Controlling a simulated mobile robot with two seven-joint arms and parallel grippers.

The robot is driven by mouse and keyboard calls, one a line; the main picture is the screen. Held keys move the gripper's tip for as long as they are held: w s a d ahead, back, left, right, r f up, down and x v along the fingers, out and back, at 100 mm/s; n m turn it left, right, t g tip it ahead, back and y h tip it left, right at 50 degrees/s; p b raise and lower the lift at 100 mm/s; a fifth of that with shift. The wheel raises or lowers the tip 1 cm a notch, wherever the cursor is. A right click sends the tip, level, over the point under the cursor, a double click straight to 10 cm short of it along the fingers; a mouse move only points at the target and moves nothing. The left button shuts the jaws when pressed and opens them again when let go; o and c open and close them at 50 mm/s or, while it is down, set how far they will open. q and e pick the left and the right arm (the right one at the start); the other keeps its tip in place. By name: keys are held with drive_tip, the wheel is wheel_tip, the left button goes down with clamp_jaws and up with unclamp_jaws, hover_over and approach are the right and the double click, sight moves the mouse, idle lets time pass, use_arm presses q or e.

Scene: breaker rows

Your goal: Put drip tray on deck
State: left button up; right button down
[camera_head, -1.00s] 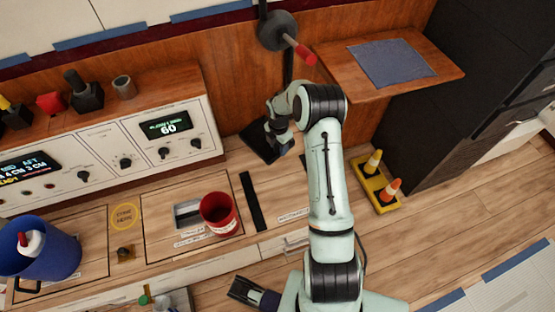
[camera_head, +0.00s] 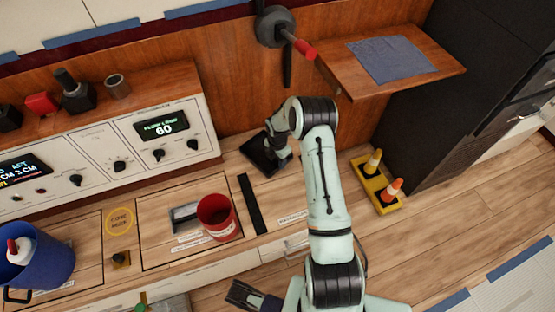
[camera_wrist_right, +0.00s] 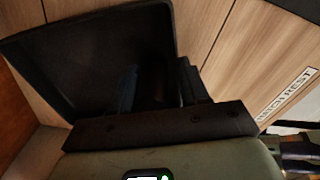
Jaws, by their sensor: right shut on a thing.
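The black, flat drip tray (camera_head: 257,160) is at the back of the wooden counter, by the wooden back wall. In the right wrist view the black tray (camera_wrist_right: 85,65) spreads out ahead of the jaws, over wood planks. My right gripper (camera_head: 277,152) is shut on its near edge. My own wrist partly hides the tray in the head view. I cannot tell whether its underside touches the counter (camera_head: 280,190). A dark gripper-like part of mine (camera_head: 248,296) shows at the bottom edge; its jaws are unclear.
A red cup (camera_head: 217,218) stands by a grey holder (camera_head: 184,217), left of a black strip (camera_head: 251,203). A control panel (camera_head: 120,150) is at left. A wooden shelf with a blue cloth (camera_head: 392,60) juts out at upper right. A blue bucket (camera_head: 38,258) is at lower left.

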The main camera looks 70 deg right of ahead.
drive_tip(key=c, duration=0.5)
unclamp_jaws()
drive_tip(key=shift+c, duration=0.2)
use_arm(q)
drive_tip(key=s+d+r+g+p, duration=0.1)
drive_tip(key=s+d+r+p, duration=0.1)
drive_tip(key=s+r+p, duration=0.1)
drive_tip(key=shift+s+d+r+g+h+p, duration=0.3)
drive_tip(key=shift+s+d+r+h, duration=0.15)
drive_tip(key=shift+s, duration=0.8)
use_arm(e)
wheel_tip(320, 180, up, 12)
drive_tip(key=shift+r, duration=0.1)
